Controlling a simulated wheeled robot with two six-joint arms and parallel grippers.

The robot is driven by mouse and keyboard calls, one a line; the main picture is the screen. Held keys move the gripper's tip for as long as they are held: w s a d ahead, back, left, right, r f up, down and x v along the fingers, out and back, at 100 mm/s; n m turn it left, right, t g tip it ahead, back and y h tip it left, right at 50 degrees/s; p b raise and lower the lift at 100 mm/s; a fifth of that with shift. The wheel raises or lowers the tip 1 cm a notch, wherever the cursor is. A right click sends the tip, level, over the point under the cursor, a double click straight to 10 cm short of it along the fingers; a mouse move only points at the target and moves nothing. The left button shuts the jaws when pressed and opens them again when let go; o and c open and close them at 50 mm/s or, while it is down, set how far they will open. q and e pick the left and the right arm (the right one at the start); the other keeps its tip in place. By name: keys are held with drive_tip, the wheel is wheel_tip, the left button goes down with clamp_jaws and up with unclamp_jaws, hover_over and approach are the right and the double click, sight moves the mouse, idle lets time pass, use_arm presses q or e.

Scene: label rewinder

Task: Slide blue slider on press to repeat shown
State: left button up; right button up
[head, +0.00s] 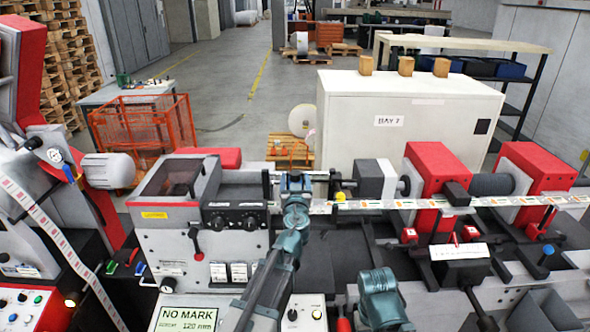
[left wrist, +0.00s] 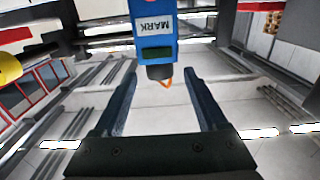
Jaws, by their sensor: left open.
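The blue slider (left wrist: 154,32), a block labelled "MARK" with a small green display and a dark tip with an orange point, shows in the left wrist view. In the head view a small blue part of it (head: 294,181) shows just beyond my left wrist. My left gripper (left wrist: 160,72) is open, its dark fingers apart on either side of the slider's lower tip; contact cannot be told. The press's display (head: 185,318) reads "NO MARK" and a repeat of 120 mm. My right gripper is out of view; only a teal link of my right arm shows.
The printed label web (head: 480,202) runs along the press to the right, by red roller supports (head: 438,172). A grey control box (head: 180,235) with knobs and a red lever stands left of my left arm. A white cabinet (head: 345,100) stands behind.

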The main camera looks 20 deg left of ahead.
use_arm(q)
drive_tip(key=x, duration=0.6)
drive_tip(key=shift+w, duration=0.2)
clamp_jaws()
idle(1.0)
